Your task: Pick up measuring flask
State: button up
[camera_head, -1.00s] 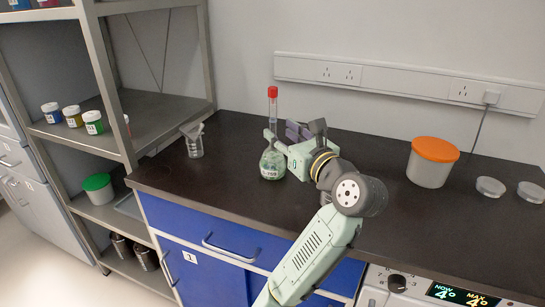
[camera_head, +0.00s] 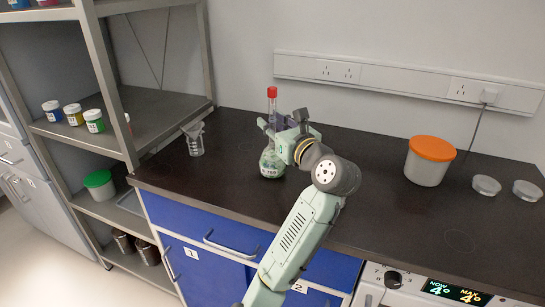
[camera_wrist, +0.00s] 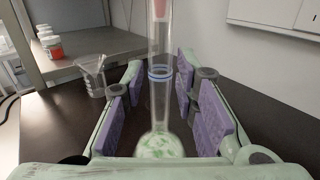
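The measuring flask (camera_head: 271,163) is clear glass with a red stopper, a long neck and a round bulb with green marks. It stands upright on the dark bench in the head view. My gripper (camera_head: 270,128) is at the height of its neck. In the wrist view the flask neck (camera_wrist: 160,95) stands between the two purple finger pads of my gripper (camera_wrist: 161,105). There is a visible gap between the pads and the neck, so the gripper is open around it. Part of the bulb is hidden by my gripper in the wrist view.
A clear beaker (camera_head: 194,140) stands left of the flask near the bench's left end. A white tub with an orange lid (camera_head: 430,160) and two small clear dishes (camera_head: 486,186) are on the right. Metal shelves (camera_head: 105,120) hold small jars at the left.

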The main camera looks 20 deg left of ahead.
grip_shut()
dwell(0.7)
